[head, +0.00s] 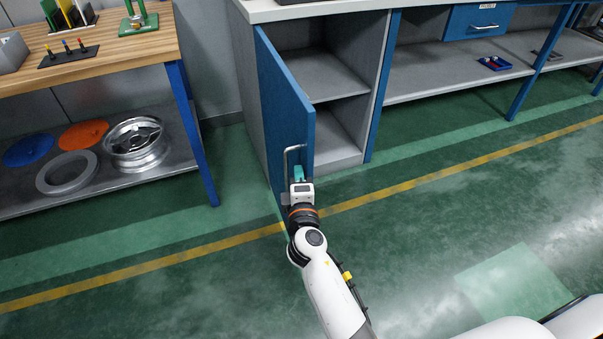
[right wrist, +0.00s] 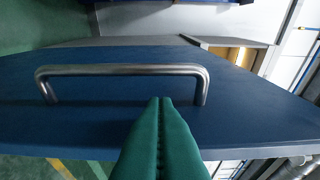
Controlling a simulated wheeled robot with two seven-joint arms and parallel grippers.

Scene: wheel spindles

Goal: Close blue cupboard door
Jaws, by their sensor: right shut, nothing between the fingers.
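The blue cupboard door (head: 282,100) stands wide open, swung out from the grey cupboard (head: 322,75), whose shelves show. Its metal bar handle (head: 287,155) is on the door's outer face near the free edge. My right gripper (head: 299,175) is at the lower part of the door by the handle. My left gripper is not in view.
A wooden workbench (head: 120,45) with a lower shelf holding wheel parts stands at the left. A grey bench (head: 440,88) with a blue drawer (head: 478,20) extends to the right. The green floor (head: 420,240) in front is clear.

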